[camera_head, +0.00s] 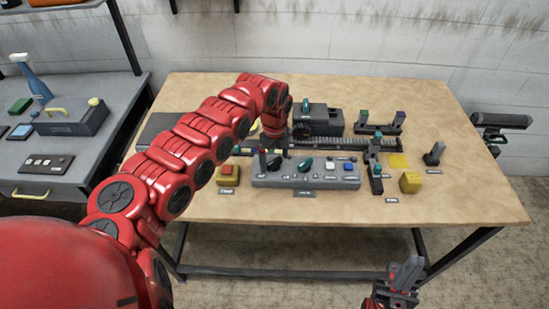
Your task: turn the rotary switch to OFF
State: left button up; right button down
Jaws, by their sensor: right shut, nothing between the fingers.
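A grey control panel (330,181) lies on the wooden table, with a teal knob (305,165) on its top, several small buttons and labels. Which control is the rotary switch, and where it points, is too small to read. My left gripper (273,160) reaches down over the left end of the panel, left of the teal knob, by a dark control. Its fingers are small and partly blend with that control, so I cannot tell whether they touch or hold it. My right gripper (404,275) is shut and empty, low in front of the table's front edge.
Behind the panel are a dark rail (335,143) and a dark box (322,119). A red button on a yellow base (228,174) stands left of the panel; a yellow block (410,182) stands to its right. The table's front strip is clear. A grey side bench (60,150) is at left.

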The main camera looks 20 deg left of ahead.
pick_arm(q)
jog(key=shift+w+r, duration=0.1)
jog(key=shift+r, duration=0.2)
notch_tip(320, 180, up, 17)
jog(key=b, duration=0.4)
jog(key=shift+f, duration=0.15)
